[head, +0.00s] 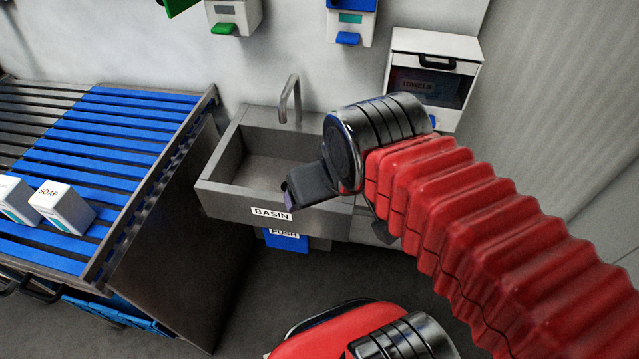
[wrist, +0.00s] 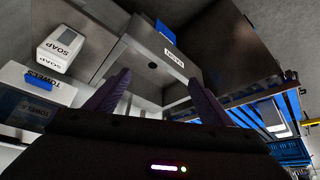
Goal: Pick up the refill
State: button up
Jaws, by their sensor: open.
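In the head view, a white refill carton labelled SOAP (head: 66,208) stands on the blue slatted bench at the left. A second white carton (head: 14,200) is beside it, cut by the picture edge. My gripper (head: 290,195) is over the basin's front edge, well to the right of both cartons. In the wrist view my gripper (wrist: 159,74) is open, its two fingers apart with nothing between them. A white box labelled SOAP (wrist: 65,47) shows at upper left there; what it rests on is unclear. A white box on the bench (wrist: 274,115) shows at right.
A grey basin (head: 215,190) stands at the wall, with a blue PUSH panel (head: 285,240) below. The slatted bench (head: 120,130) is at left. A towel dispenser (head: 432,75) and dispensers with green (head: 224,29) and blue (head: 348,39) levers hang on the wall. Floor shows between bench and basin.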

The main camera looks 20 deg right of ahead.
aim_at(59, 202)
jog(key=u, duration=1.2)
jog(key=k, duration=0.65)
jog(key=u, duration=0.2)
jog(key=i, duration=0.5)
jog(key=z, duration=0.05)
